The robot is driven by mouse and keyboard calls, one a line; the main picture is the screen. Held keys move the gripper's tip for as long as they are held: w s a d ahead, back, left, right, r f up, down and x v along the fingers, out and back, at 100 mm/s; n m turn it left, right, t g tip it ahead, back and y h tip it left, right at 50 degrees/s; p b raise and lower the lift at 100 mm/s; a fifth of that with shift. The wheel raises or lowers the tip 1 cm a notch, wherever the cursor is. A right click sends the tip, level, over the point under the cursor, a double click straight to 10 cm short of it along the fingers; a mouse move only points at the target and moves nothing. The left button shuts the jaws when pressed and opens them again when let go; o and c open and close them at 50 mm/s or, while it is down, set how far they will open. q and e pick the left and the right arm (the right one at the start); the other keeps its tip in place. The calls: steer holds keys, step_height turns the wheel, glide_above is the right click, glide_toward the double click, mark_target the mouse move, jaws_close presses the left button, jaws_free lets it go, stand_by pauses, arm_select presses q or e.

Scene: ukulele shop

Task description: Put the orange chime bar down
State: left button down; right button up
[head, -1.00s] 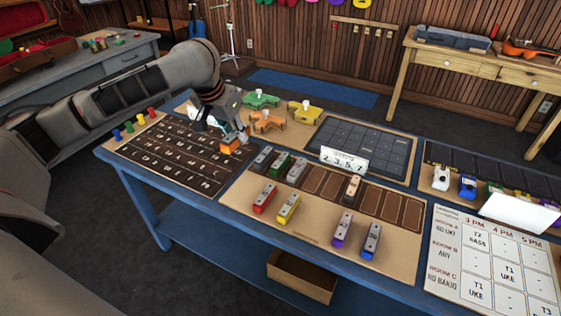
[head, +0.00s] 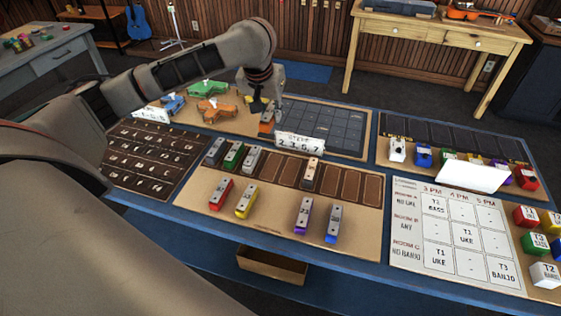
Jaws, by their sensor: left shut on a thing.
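The orange chime bar (head: 267,124) is in my left gripper (head: 266,110), which is shut on it. It hangs behind and left of the white sign reading "2, 3, 5, 7" (head: 300,144), near the left edge of the dark grid mat. I cannot tell whether it touches the surface. The chime board (head: 265,215) has a row of dark slots; grey, green and grey bars (head: 234,155) stand at its left, and a tan-topped bar (head: 312,174) farther right. Red (head: 221,193), yellow (head: 247,201), purple (head: 304,215) and blue (head: 334,223) bars lie in front. My right gripper is not in view.
The dark grid mat (head: 335,125) is bare. A lettered dark board (head: 150,160) lies at left. Several slots (head: 347,187) are empty.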

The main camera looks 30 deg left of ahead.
arm_select(q)
glide_above(273, 163)
steer(key=s, duration=0.2)
steer(key=f, duration=1.4)
steer(key=shift+w+d, duration=0.2)
steer(key=shift+w, duration=0.05)
step_height(273, 163, down, 4)
steer(key=shift+r, duration=0.15)
steer(key=shift+f, duration=0.35)
steer(key=c, duration=1.8)
jaws_free()
steer(key=shift+f, duration=0.15)
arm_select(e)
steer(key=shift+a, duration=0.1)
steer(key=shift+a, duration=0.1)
arm_select(q)
steer(key=shift+r, duration=0.3)
steer(key=v, duration=1.1)
steer(key=shift+s+r, duration=0.2)
steer(key=shift+r, duration=0.2)
